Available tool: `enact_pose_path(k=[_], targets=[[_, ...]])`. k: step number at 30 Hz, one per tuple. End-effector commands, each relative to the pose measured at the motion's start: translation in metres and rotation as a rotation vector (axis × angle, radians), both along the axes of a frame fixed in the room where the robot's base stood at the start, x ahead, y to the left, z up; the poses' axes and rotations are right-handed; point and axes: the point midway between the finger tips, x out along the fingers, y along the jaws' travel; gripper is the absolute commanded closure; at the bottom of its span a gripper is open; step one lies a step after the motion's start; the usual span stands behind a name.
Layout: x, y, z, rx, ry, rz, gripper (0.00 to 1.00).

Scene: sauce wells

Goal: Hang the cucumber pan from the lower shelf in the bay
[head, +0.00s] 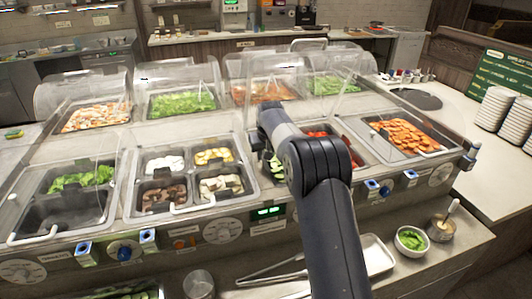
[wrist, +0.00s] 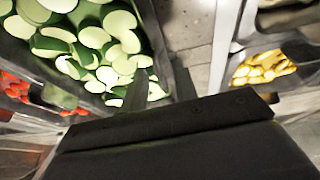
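The cucumber pan is a dark pan of pale green slices. In the head view, only a few cucumber slices (head: 268,163) show left of my arm, which hides most of the pan. In the wrist view, the cucumber pan (wrist: 158,40) fills the upper left, close to the camera. My gripper (wrist: 160,82) is at the pan's near right corner, with a dark finger over the slices beside the pan wall. I cannot tell whether it is closed on the wall. The lower shelf is not clearly visible.
A red-filled pan (head: 316,132) and a pan of orange slices (head: 405,136) sit to the right. A four-part well (head: 133,190) is to the left. Clear guards stand behind. Tongs (head: 268,279), a tray (head: 373,262) and a green bowl (head: 411,240) occupy the front ledge.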

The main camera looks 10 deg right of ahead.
Motion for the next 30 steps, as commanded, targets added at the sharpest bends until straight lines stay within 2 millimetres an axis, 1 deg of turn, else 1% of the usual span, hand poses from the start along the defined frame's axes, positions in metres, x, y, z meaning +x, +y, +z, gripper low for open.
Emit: enact_pose_path(k=[1,3,4,7,10,14,15,18,22,27,30], targets=[[-0.006,0.007,-0.013,0.004,0.029,0.008,0.60],[-0.006,0.007,-0.013,0.004,0.029,0.008,0.60],[-0.007,0.007,-0.016,0.005,0.035,0.008,0.60],[-0.007,0.008,-0.014,0.005,0.034,0.008,0.60],[-0.010,0.007,-0.006,0.006,0.031,0.008,0.60],[-0.017,0.004,0.015,0.005,0.022,0.006,0.60],[-0.019,0.002,0.025,0.005,0.018,0.006,0.60],[-0.027,-0.001,0.047,0.005,0.011,0.004,0.60],[-0.035,-0.004,0.072,0.004,0.005,0.002,0.60],[-0.042,-0.007,0.093,0.004,0.001,0.001,0.60],[-0.044,-0.007,0.098,0.003,0.002,-0.001,0.60]])
